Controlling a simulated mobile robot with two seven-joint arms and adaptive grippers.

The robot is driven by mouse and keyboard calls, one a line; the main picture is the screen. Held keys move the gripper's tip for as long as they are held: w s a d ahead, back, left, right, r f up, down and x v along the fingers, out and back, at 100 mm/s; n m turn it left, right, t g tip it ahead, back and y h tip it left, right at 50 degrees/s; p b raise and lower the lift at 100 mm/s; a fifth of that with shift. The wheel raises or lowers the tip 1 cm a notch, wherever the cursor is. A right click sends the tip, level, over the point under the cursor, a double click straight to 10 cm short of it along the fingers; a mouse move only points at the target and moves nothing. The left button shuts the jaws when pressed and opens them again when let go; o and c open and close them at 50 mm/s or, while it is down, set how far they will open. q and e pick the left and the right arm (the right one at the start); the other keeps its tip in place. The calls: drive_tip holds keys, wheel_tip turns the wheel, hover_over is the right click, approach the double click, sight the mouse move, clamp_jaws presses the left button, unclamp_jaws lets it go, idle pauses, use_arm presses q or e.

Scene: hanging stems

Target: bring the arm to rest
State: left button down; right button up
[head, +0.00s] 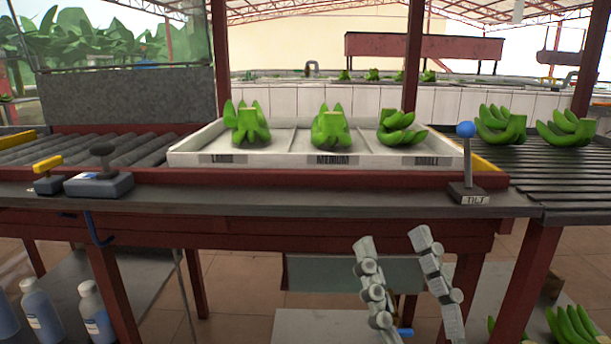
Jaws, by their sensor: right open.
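My right gripper (390,240) is in the head view at the lower right of centre, with its two grey fingers pointing up and spread apart. It is open and nothing shows between its fingers. It is in front of the bench (290,203), with its fingertips lower in the picture than the bench's front edge. My left gripper is not in view.
A white tray (300,158) with three labelled compartments holds a green banana cluster (330,127) in each. A blue-knobbed lever (467,160) stands to its right, a black-knobbed box (100,182) to its left. More clusters (500,125) lie on the right rollers. Bottles (95,315) stand lower left.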

drive_tip(key=w+d+f+g+h+p, duration=0.15)
drive_tip(key=f+g, duration=0.35)
drive_tip(key=f, duration=0.6)
drive_tip(key=w+d+f+g+h, duration=0.25)
drive_tip(key=f+g, duration=0.35)
drive_tip(key=f, duration=0.6)
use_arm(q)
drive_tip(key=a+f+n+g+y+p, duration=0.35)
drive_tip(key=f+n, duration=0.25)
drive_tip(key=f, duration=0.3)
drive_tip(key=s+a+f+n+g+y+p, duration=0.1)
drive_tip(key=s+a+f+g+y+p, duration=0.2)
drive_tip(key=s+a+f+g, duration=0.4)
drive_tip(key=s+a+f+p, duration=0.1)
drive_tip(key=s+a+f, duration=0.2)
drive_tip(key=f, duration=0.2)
use_arm(e)
drive_tip(key=s+d+f+g+h, duration=0.2)
drive_tip(key=s+d+f+g, duration=0.1)
drive_tip(key=f, duration=0.4)
drive_tip(key=s+d+f+m+g+h, duration=0.1)
drive_tip(key=s+d+f+g, duration=0.3)
drive_tip(key=s+d+f, duration=0.1)
drive_tip(key=s+d+f+g+h, duration=0.2)
drive_tip(key=s+d+f+g, duration=0.2)
drive_tip(key=f, duration=0.5)
drive_tip(key=shift+d+f+m+h, duration=0.25)
drive_tip(key=shift+d+m+h, duration=0.05)
drive_tip(key=shift+d, duration=0.45)
